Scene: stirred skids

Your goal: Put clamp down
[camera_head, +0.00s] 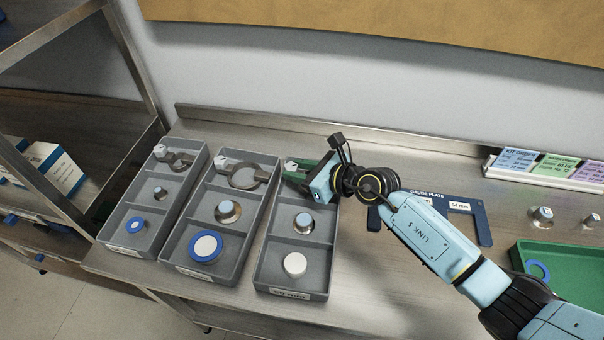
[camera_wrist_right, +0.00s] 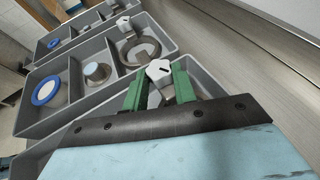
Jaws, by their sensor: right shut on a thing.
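My right gripper (camera_head: 298,174) reaches from the right into the back compartment of the rightmost grey tray (camera_head: 262,262). In the right wrist view its green fingers (camera_wrist_right: 158,88) are shut on a clamp (camera_wrist_right: 160,70), whose pale angular knob shows between them. The rest of this clamp is mostly hidden by the gripper, and I cannot tell whether it touches the tray floor. Similar clamps lie in the back compartments of the middle tray (camera_head: 243,176) and the left tray (camera_head: 180,161). My left gripper is not in view.
A dark blue gauge plate (camera_head: 470,208) lies behind my right arm. A green tray (camera_head: 560,262) and loose metal parts (camera_head: 542,216) are at right. A back ledge borders the bench.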

